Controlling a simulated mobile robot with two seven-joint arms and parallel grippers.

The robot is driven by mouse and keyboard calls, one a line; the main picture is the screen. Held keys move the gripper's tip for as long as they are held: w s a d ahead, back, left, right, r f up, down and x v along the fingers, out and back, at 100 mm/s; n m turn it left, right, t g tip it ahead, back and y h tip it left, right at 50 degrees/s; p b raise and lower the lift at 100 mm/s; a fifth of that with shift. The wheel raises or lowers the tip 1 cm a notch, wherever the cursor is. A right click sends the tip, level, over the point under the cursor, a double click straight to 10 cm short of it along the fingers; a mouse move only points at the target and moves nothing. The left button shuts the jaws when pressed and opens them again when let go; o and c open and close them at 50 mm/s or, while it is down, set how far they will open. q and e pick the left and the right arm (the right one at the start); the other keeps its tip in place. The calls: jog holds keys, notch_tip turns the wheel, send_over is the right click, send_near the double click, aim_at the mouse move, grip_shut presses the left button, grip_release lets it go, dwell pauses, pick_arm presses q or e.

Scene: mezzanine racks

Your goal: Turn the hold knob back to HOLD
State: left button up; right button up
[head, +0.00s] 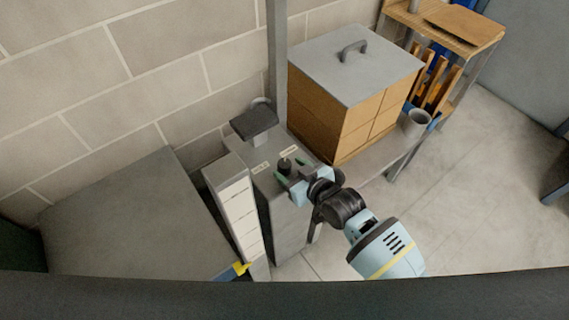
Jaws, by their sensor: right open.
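The hold knob (285,165) is a small dark knob on top of a narrow grey pedestal (285,225). My right gripper (281,178) comes in from the lower right. Its open fingers, with green tips, are close to the knob. I cannot tell whether they touch it. The knob's pointing direction is not clear. My left gripper is not in view.
A dark panel (254,122) on a post stands behind the knob. A wooden box with a grey lid (355,65) sits close on the right, with a grey cup (415,123) beside it. A white slatted unit (238,210) and a grey surface (125,225) are left.

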aim_at(289, 168)
jog(key=x, duration=0.3)
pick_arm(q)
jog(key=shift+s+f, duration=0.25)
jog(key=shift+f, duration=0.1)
pick_arm(e)
jog(key=shift+w+a, duration=0.15)
jog(key=shift+w, duration=0.05)
jog(key=shift+c, duration=0.3)
jog(key=c, duration=0.9)
pick_arm(q)
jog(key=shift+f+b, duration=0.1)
jog(key=shift+b, duration=0.25)
pick_arm(e)
jog(key=shift+f, duration=0.1)
